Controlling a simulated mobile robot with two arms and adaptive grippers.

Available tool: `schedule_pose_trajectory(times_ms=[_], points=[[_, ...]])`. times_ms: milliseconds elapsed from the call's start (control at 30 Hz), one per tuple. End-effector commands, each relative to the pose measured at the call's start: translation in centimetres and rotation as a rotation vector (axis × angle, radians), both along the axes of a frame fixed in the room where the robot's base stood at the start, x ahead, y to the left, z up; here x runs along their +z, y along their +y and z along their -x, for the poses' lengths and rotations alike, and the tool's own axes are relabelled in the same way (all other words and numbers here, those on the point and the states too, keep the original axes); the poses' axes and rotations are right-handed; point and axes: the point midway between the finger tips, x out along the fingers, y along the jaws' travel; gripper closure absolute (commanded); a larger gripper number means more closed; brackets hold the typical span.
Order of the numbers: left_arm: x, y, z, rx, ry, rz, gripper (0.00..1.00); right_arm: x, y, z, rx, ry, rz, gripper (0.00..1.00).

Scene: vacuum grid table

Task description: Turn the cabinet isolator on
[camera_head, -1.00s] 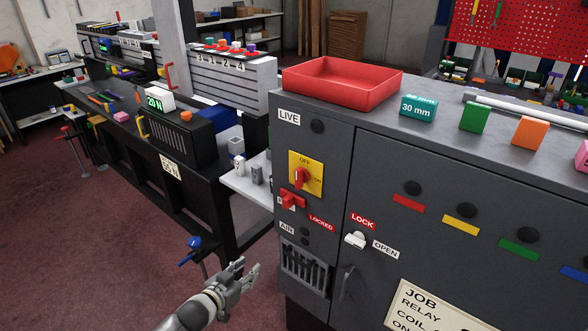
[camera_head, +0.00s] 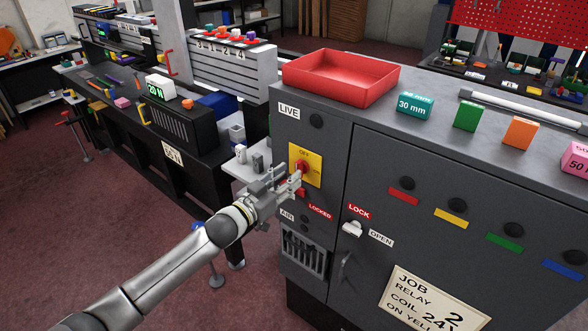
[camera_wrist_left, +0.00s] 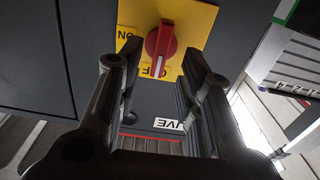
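The cabinet isolator is a red rotary knob (camera_head: 303,166) on a yellow plate (camera_head: 316,160) on the grey cabinet's left panel. In the left wrist view the red knob (camera_wrist_left: 160,42) has its white pointer line toward the OFF mark of the yellow plate (camera_wrist_left: 192,14); the ON mark is to one side. My left gripper (camera_head: 295,181) is just in front of the plate, partly covering its lower part. In the left wrist view the fingers of my left gripper (camera_wrist_left: 160,72) are apart, with the knob ahead between their tips. No contact is visible. My right gripper is out of view.
A red part (camera_head: 302,192) below the plate is partly hidden by my gripper. A white LOCK/OPEN latch (camera_head: 352,229) is on the cabinet door. A red tray (camera_head: 340,85) and coloured blocks stand on top. A small shelf (camera_head: 236,168) juts out left of the cabinet.

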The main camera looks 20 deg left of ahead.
Motion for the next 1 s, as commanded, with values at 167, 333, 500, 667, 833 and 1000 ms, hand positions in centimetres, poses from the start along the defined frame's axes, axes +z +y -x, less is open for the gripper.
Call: schedule_pose_trajectory(times_ms=[167, 333, 500, 667, 833, 1000], points=[[0.1, -0.7, -2.1, 0.001, 0.000, -0.001, 0.66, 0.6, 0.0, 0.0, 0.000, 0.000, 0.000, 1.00], [0.0, -1.1, -3.0, 0.000, 0.000, 0.000, 0.66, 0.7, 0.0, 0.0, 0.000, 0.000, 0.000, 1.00], [0.0, -1.2, -3.2, 0.000, 0.001, -0.001, 0.66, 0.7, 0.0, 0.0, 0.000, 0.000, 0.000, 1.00], [0.0, -1.2, -3.2, 0.000, 0.001, -0.001, 0.67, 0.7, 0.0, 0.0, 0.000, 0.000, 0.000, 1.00], [0.0, -1.2, -3.2, 0.000, 0.001, -0.001, 0.89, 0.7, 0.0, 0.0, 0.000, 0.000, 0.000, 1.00], [0.0, -1.2, -3.2, 0.000, 0.001, -0.001, 1.00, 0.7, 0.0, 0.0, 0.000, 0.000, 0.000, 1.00]])
